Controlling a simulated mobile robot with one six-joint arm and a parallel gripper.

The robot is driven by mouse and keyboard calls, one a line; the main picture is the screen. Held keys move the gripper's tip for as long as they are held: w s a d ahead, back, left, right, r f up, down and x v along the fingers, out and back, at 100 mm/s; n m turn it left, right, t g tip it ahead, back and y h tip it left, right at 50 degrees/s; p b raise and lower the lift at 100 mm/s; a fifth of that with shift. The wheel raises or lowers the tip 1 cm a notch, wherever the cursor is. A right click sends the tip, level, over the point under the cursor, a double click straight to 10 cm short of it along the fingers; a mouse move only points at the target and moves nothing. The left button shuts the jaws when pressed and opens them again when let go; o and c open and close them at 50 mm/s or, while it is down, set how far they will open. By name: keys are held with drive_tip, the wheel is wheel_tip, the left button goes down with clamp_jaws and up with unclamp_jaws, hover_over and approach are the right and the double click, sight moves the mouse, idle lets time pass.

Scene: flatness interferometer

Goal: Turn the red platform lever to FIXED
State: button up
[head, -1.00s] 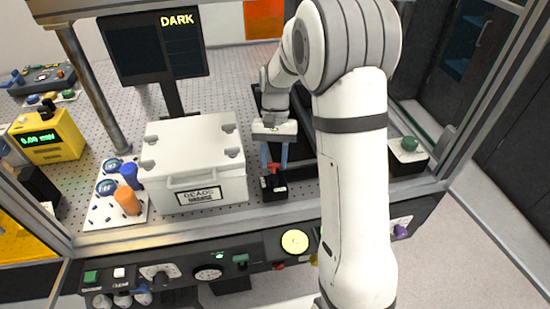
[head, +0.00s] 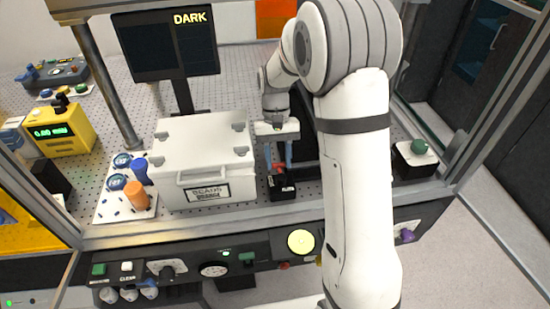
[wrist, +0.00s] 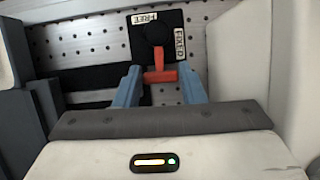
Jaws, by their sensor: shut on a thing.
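The red platform lever (wrist: 160,76) sits on a black block that carries a FREE label (wrist: 145,19) and a FIXED label (wrist: 180,42). In the wrist view the lever's crossbar is toward me, below the dark round hub, and its stem does not point at either label. My gripper (wrist: 159,80) has its two blue fingers on either side of the crossbar and is shut on it. In the head view my gripper (head: 279,166) reaches down to the lever on its black block (head: 283,188), right of the white box. The fingers partly hide the lever there.
The white lidded box (head: 206,150) stands close to the left of my gripper. A dark upright part stands behind and right of it. A front panel (head: 180,268) with knobs and buttons runs below. A monitor (head: 166,42) reads DARK.

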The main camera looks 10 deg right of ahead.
drive_tip(key=o, duration=1)
drive_tip(key=shift+w, duration=0.1)
drive_tip(key=b+v, duration=0.1)
drive_tip(key=v, duration=0.7)
drive_tip(key=s+d+r+t, duration=0.1)
drive_tip(key=s+t, duration=0.1)
drive_tip(key=s, duration=0.5)
drive_tip(key=s+d+r+t, duration=0.1)
drive_tip(key=s+t, duration=0.2)
drive_tip(key=s, duration=0.5)
drive_tip(key=s+d+r+t, duration=0.1)
drive_tip(key=s+d+t, duration=0.1)
drive_tip(key=s, duration=0.5)
drive_tip(key=shift+s+d+r+t, duration=0.15)
drive_tip(key=shift+s+r+t, duration=0.1)
drive_tip(key=shift+t, duration=0.15)
